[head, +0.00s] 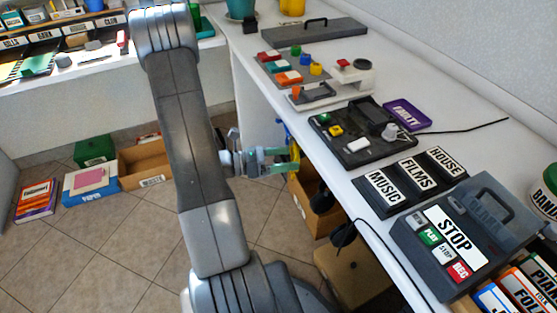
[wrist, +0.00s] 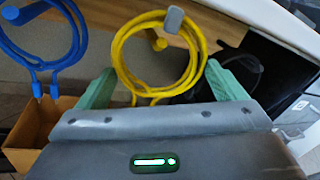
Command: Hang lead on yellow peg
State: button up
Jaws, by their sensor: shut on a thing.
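The yellow lead (wrist: 124,62) is a coiled loop with a grey clip (wrist: 175,19) at its upper right. My gripper (wrist: 160,75) has its green fingers on either side of the loop and is shut on it. The yellow peg (wrist: 158,41) shows inside the loop's outline, near its top. I cannot tell whether the peg passes through the loop or lies behind it. In the head view my gripper (head: 285,160) is at the bench's front edge, with the yellow lead (head: 295,152) upright at its fingertips.
A blue coiled lead (wrist: 78,45) hangs around a blue peg (wrist: 42,10) to the left. A cardboard box (wrist: 40,128) stands below. Dark cables (head: 322,200) hang off the bench front at right. The white bench (head: 390,95) holds several devices.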

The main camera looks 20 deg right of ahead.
jog(key=shift+w+d, duration=0.1)
jog(key=shift+d, duration=1.45)
jog(key=shift+w+d+f, duration=0.1)
jog(key=shift+d+f, duration=0.3)
jog(key=shift+d, duration=0.2)
jog(key=o, duration=0.7)
jog(key=shift+o, duration=0.2)
jog(key=w+a+p, duration=0.2)
jog(key=a, duration=1.1)
jog(key=shift+w+a, duration=0.25)
jog(key=shift+a, duration=0.05)
jog(key=shift+d, duration=0.1)
jog(key=s+d+b, duration=0.2)
jog(key=d, duration=1.1)
jog(key=shift+s+d, duration=0.25)
jog(key=shift+s, duration=0.05)
